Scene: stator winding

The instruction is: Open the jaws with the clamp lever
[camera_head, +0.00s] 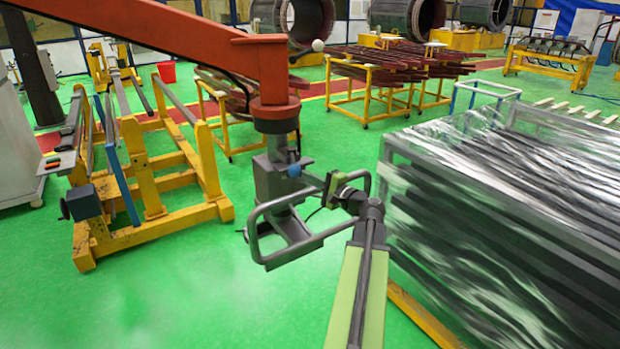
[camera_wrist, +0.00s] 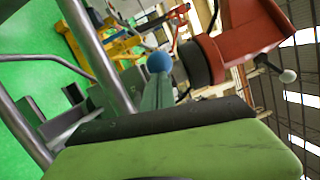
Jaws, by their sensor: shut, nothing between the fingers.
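The clamp lever ends in a blue ball (camera_head: 294,170) beside the grey clamp head (camera_head: 268,183) that hangs from the orange arm. In the wrist view the blue ball (camera_wrist: 159,62) tops a short grey-green lever (camera_wrist: 156,93), just beyond my finger. My gripper (camera_head: 333,190) is shut and empty, to the right of the ball and apart from it in the head view, close to the tubular handle frame (camera_head: 318,240). A green finger with a black pad (camera_wrist: 180,145) fills the lower wrist view. I cannot tell how far apart the clamp's jaws are.
Grey handle tubes (camera_wrist: 103,62) run past my gripper on the left in the wrist view. A white ball knob (camera_head: 318,45) sticks out of the orange arm (camera_head: 190,35). A wrapped rack of bars (camera_head: 510,200) stands right, a yellow stand (camera_head: 160,170) left. Green floor lies clear below.

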